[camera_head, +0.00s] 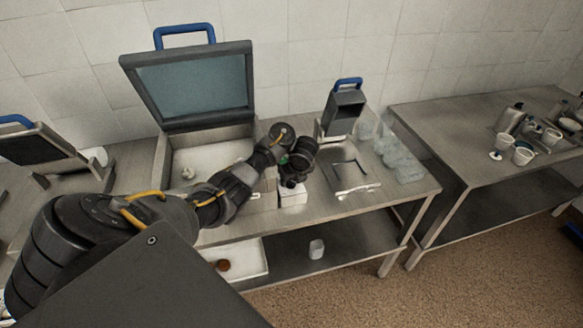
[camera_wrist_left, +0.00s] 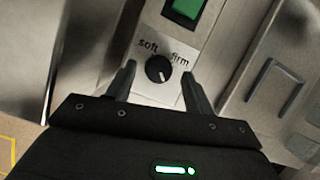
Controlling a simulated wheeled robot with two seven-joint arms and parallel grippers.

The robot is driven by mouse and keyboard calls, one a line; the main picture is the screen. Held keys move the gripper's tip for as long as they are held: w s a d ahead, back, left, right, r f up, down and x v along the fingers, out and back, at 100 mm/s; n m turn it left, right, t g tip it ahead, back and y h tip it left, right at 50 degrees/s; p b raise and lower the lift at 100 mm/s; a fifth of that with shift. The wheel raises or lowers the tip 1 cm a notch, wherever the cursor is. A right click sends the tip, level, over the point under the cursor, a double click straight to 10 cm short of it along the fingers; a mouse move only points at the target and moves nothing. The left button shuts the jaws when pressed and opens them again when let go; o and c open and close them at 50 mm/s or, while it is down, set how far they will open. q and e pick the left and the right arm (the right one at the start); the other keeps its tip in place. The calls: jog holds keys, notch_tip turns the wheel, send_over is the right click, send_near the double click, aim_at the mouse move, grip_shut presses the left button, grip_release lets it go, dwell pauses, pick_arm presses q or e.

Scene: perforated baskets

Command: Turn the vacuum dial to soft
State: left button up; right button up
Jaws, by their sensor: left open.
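The vacuum dial (camera_wrist_left: 157,69) is a small round black knob with a pale pointer mark, on a light metal panel (camera_wrist_left: 158,94). The word "soft" is printed to its upper left and "firm" to its upper right. I cannot tell for sure which word the pointer faces. My left gripper (camera_wrist_left: 159,72) is open, with one finger on each side of the dial; contact is not clear. In the head view my left gripper (camera_head: 292,179) is at the front of the vacuum machine (camera_head: 186,126), and the dial is hidden there. My right gripper is not in view.
A green button (camera_wrist_left: 186,10) sits above the dial. The machine's glass lid (camera_head: 195,84) stands raised. A smaller device (camera_head: 343,112) and clear containers (camera_head: 397,157) are to the right on the metal table. A second table (camera_head: 478,150) holds cups.

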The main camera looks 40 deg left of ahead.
pick_arm(q)
jog(key=shift+a+f, duration=0.35)
jog(key=shift+f, duration=0.3)
jog(key=shift+w, duration=0.1)
jog(key=c, duration=1)
